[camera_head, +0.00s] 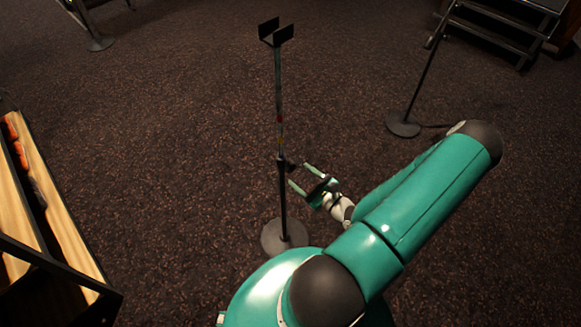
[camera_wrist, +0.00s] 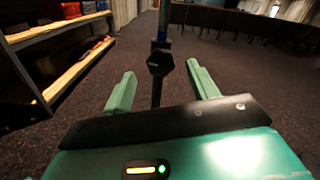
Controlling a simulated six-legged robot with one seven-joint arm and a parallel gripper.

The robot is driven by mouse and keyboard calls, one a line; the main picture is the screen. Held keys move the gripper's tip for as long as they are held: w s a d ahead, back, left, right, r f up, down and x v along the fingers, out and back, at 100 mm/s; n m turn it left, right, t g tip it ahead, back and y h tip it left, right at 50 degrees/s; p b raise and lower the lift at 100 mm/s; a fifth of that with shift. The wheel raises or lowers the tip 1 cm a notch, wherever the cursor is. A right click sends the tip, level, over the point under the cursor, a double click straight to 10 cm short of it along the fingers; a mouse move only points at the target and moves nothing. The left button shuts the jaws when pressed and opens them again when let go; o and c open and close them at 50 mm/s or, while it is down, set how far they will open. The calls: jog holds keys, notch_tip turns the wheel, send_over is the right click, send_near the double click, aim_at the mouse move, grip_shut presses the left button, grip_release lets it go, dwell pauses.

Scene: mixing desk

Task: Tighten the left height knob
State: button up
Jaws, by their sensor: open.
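A tall stand (camera_head: 279,120) with a forked top and a round base (camera_head: 284,236) stands upright on the floor in the head view. A dark height knob (camera_head: 291,167) sits partway up its pole, and it also shows in the wrist view (camera_wrist: 160,62). My gripper (camera_head: 299,176) is open, with its green fingers beside the pole at about the knob's height. In the wrist view my gripper (camera_wrist: 160,78) has one finger on each side of the knob's line, and the knob appears ahead of and between them. I cannot tell whether anything touches the knob.
A wooden shelf unit (camera_head: 60,205) with orange items stands at the left. Another stand (camera_head: 404,125) is at the upper right, near dark steps (camera_head: 490,35). A further stand base (camera_head: 100,44) is at the upper left. Carpet around the middle stand is clear.

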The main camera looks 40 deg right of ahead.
aim_at(292, 169)
jog(key=w, duration=0.6)
jog(key=shift+a, duration=0.1)
jog(key=c, duration=1)
